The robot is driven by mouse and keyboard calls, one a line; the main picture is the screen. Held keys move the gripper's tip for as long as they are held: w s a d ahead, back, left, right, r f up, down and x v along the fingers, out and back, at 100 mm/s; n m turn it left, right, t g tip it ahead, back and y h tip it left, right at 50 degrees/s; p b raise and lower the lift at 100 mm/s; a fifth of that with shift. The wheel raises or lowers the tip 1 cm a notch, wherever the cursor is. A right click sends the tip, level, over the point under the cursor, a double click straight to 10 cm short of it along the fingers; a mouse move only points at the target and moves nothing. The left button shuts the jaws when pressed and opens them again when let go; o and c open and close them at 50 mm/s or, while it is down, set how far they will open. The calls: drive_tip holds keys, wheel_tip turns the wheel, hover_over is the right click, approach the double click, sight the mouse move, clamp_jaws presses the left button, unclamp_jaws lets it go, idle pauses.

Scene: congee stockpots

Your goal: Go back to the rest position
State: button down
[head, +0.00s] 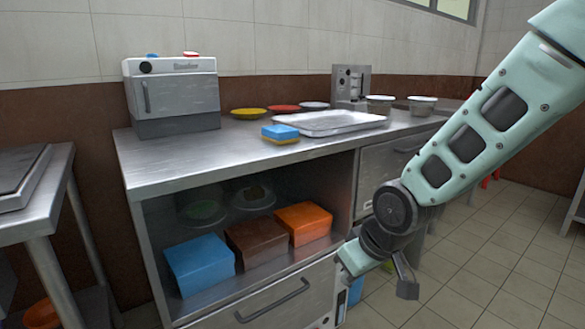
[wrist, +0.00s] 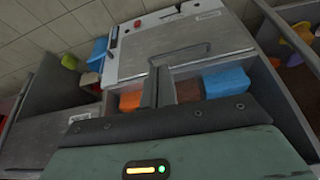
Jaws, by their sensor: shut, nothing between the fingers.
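My gripper (wrist: 157,88) shows in the wrist view with its two grey fingers together and nothing between them. It points towards a steel drawer front (wrist: 150,58) with a bar handle (wrist: 192,50). In the head view my teal arm reaches down from the upper right, and its wrist is bent low beside the right end of the counter's open shelf. The fingertips cannot be made out clearly there. The same drawer front (head: 312,292) with its handle (head: 272,301) shows below the shelf. I cannot tell how far the fingers are from it.
Blue (head: 199,264), brown (head: 256,241) and orange (head: 303,222) boxes stand on the shelf, bowls behind. The counter (head: 165,160) holds a steel appliance (head: 172,95), a sponge (head: 280,132), a tray (head: 330,121) and several dishes. A side table (head: 52,190) stands left. The right floor (head: 480,255) is mostly open.

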drive_tip(key=s+d+r+n+g+h, duration=0.1)
drive_tip(key=s+d+r+g, duration=0.1)
drive_tip(key=s, duration=1)
drive_tip(key=s+d+r+g+h, duration=0.1)
drive_tip(key=s+r+g, duration=0.1)
drive_tip(key=s, duration=1)
wheel_tip(320, 180, up, 33)
drive_tip(key=p, duration=3.3)
drive_tip(key=shift+w, duration=0.35)
